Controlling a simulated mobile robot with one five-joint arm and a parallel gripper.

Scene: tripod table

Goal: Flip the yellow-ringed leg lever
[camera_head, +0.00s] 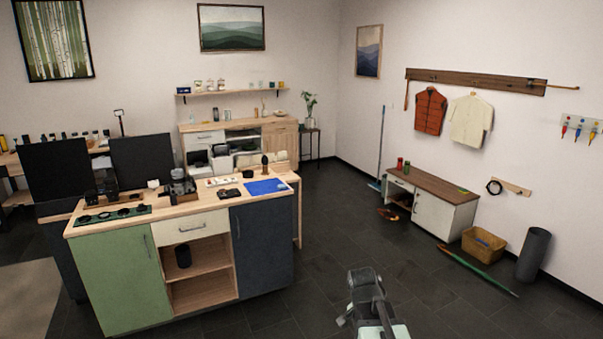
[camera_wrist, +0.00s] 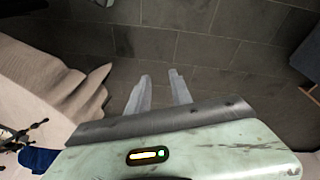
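I cannot make out the yellow-ringed leg lever in either view. The wooden-topped workbench (camera_head: 120,224) at the left of the head view carries several small dark items and a blue mat (camera_head: 265,187), but none shows clearly as the tripod. In the wrist view a thin dark branching object (camera_wrist: 20,135) shows at the lower left edge beside a blue patch; I cannot tell what it is. My gripper (camera_wrist: 159,75) has its two pale fingers apart with nothing between them, over dark floor tiles. In the head view my arm is at the bottom, right of the workbench.
A low white cabinet (camera_head: 444,212) stands by the right wall, with a wicker basket (camera_head: 484,244), a green umbrella (camera_head: 478,270) and a dark cylinder (camera_head: 533,255) on the floor. Dark floor between workbench and cabinet is clear.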

